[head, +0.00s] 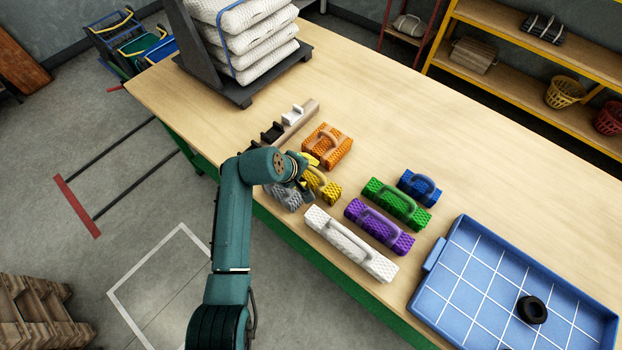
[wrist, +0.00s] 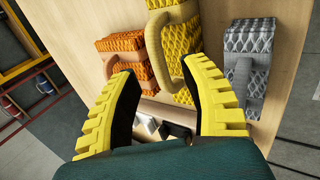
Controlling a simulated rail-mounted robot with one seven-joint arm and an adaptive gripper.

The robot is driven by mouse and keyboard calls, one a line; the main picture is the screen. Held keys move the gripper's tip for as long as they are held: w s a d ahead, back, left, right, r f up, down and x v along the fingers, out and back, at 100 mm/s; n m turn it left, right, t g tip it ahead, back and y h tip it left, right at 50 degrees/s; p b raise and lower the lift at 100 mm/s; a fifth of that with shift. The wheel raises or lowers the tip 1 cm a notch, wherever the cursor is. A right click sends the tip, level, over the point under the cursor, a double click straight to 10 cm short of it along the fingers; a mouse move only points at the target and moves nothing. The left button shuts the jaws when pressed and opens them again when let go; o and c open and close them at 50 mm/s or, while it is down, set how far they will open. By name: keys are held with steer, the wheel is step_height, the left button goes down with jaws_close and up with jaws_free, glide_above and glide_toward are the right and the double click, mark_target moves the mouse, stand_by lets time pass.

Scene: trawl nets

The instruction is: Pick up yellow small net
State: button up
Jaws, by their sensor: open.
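The yellow net (head: 330,190) is a small block of diamond mesh with a looped handle. It lies on the table, partly hidden by my gripper in the head view. In the wrist view, the yellow net (wrist: 184,38) stands beyond the fingertips, with its pale yellow handle towards me. My gripper (wrist: 165,82) is open, with nothing held between its two yellow ribbed fingers. In the head view, my gripper (head: 306,172) is just over the yellow net.
An orange net (head: 330,150) and a grey net (head: 286,198) flank the yellow one closely. White (head: 350,246), purple (head: 379,229), green (head: 396,205) and blue (head: 420,190) nets lie to the right. A blue tray (head: 480,278) holds a black ring (head: 532,310). A hook rack (head: 298,122) stands behind.

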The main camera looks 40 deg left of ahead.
mark_target(314, 171)
steer(key=b+x, duration=0.2)
steer(key=x, duration=0.4)
steer(key=shift+w+a+f, duration=0.1)
steer(key=shift+w, duration=0.1)
jaws_close()
